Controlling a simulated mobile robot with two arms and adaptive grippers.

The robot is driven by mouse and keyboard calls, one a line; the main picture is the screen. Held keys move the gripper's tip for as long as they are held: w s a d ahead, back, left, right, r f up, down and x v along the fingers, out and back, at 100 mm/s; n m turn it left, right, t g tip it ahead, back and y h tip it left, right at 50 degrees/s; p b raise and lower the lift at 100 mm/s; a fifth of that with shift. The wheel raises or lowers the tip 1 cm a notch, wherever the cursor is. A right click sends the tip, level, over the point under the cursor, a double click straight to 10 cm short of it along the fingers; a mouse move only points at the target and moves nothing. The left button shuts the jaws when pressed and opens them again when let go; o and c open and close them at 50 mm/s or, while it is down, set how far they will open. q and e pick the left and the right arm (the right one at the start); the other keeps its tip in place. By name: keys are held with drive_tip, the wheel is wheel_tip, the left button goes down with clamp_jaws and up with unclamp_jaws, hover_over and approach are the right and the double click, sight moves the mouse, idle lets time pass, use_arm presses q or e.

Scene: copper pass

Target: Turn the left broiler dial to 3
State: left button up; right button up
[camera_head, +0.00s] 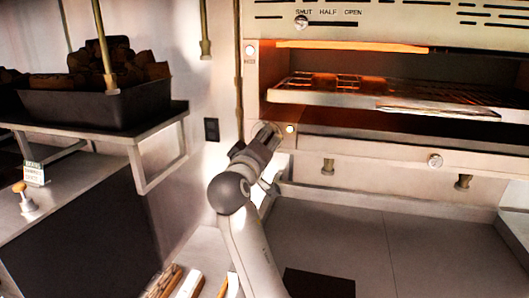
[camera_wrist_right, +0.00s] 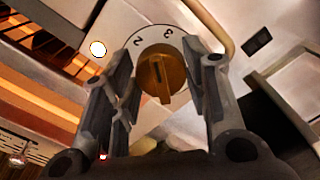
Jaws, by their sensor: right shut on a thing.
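The left broiler dial (camera_wrist_right: 162,74) is a round brass knob on a pale plate in the right wrist view. The numerals 2 and 3 show on the plate above it. A dark slot or mark runs along the knob, but I cannot tell which numeral it indicates. My right gripper (camera_head: 264,140) is at the lower left corner of the broiler front in the head view and hides most of the dial there. In the right wrist view its two fingers stand on either side of the knob, shut on it. My left gripper is not in view.
The broiler rack (camera_head: 390,92) glows above right. A small lit lamp (camera_head: 290,129) is just right of the gripper. A shelf with a dark tray (camera_head: 100,108) stands at left. The counter (camera_head: 370,235) below is mostly clear.

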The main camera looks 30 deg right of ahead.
drive_tip(key=shift+w+a+f+m+b, duration=0.15)
drive_tip(key=shift+m+b, duration=0.55)
drive_tip(key=shift+m, duration=0.4)
drive_tip(key=shift+s+d+f+m+b, duration=0.1)
drive_tip(key=shift+m+b, duration=0.6)
drive_tip(key=shift+m, duration=0.4)
drive_tip(key=o, duration=1)
drive_tip(key=shift+r, duration=0.1)
wheel_tip(320, 180, up, 10)
